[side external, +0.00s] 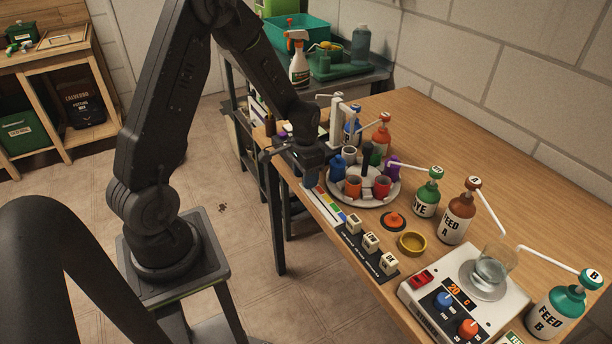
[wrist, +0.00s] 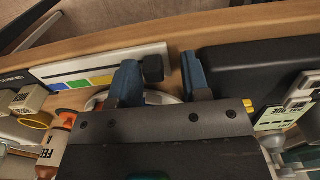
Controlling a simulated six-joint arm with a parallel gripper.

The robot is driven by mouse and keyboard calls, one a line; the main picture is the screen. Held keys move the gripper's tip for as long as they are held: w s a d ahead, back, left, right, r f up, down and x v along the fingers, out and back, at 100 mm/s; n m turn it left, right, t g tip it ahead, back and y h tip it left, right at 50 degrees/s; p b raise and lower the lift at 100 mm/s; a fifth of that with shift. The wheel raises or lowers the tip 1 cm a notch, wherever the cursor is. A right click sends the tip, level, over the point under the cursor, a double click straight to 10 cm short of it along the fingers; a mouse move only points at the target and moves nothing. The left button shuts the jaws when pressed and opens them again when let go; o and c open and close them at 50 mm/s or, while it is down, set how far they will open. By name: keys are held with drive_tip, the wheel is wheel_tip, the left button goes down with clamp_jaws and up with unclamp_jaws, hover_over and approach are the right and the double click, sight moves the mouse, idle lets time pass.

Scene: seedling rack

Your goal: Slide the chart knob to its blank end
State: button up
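The chart (wrist: 90,66) is a white strip with coloured squares along one side, near the table's front edge; it also shows in the side view (side external: 330,206). In the side view my gripper (side external: 312,172) hides the knob and that chart end.
A round carousel (side external: 366,197) with coloured cups stands beside my gripper. Labelled block switches (side external: 371,242), an orange knob (side external: 393,220) and a hotplate (side external: 465,300) lie further along. A black object (wrist: 255,65) lies right of the right finger.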

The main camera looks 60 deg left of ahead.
drive_tip(key=shift+d, duration=0.1)
wheel_tip(320, 180, up, 14)
idle(0.6)
drive_tip(key=s+d+r+t, duration=0.2)
drive_tip(key=s+d+r, duration=0.3)
drive_tip(key=s+d, duration=0.2)
drive_tip(key=s+d+r+t, duration=0.3)
drive_tip(key=s+d+r, duration=0.2)
drive_tip(key=s+d, duration=0.3)
drive_tip(key=shift+s+d+r+t, duration=0.15)
drive_tip(key=shift+s+r+t, duration=0.05)
drive_tip(key=shift+r+t, duration=0.1)
